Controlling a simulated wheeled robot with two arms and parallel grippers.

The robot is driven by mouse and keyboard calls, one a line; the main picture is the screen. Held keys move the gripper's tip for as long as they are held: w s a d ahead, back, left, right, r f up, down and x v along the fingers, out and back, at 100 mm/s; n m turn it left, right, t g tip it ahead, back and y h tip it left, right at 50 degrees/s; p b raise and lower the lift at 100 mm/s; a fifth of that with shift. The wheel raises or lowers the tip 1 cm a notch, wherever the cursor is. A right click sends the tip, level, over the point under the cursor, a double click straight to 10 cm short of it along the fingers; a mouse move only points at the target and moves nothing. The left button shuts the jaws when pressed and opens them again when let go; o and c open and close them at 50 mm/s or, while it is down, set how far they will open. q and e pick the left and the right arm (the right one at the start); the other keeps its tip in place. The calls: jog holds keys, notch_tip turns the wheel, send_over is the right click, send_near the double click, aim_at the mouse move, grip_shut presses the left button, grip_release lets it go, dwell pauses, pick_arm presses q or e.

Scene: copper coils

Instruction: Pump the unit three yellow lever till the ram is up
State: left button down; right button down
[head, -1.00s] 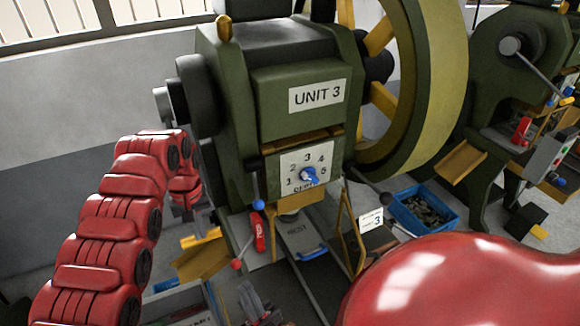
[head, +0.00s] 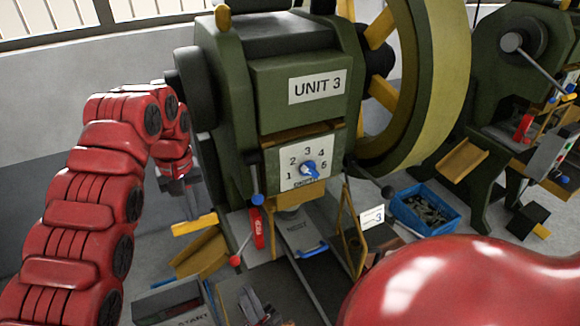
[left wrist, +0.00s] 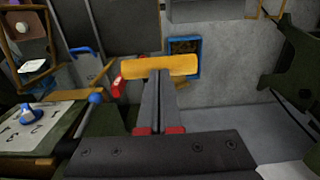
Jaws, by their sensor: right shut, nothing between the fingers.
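The unit three press, a dark green machine with a "UNIT 3" sign (head: 317,90), stands in the middle of the head view. A yellow lever bar (head: 194,227) is at its left side. In the left wrist view the yellow bar (left wrist: 160,65) lies crosswise at my fingertips. My left gripper (head: 187,208) is above the bar, its fingers together and pointing down at it; touching cannot be told for sure. The ram (head: 290,213) shows partly under the dial.
A numbered dial (head: 308,168) with a blue knob is on the press front. A blue-ended rod (head: 257,199) and red handle (head: 258,233) are close to the left gripper. A blue crate (head: 425,209) is on the right, near another green machine (head: 485,120).

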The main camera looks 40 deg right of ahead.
dwell(0.4)
pick_arm(q)
jog(key=f+b, duration=0.2)
jog(key=shift+s+b, duration=0.1)
jog(key=shift+b, duration=0.2)
jog(key=shift+r, duration=0.15)
jog(key=shift+s, duration=0.1)
jog(key=shift+p, duration=0.3)
jog(key=f+p, duration=0.1)
jog(key=w+f+p, duration=0.1)
jog(key=f, duration=0.3)
jog(key=shift+w+d+f+p, duration=0.1)
jog(key=shift+w+d+p, duration=0.25)
jog(key=shift+p, duration=0.05)
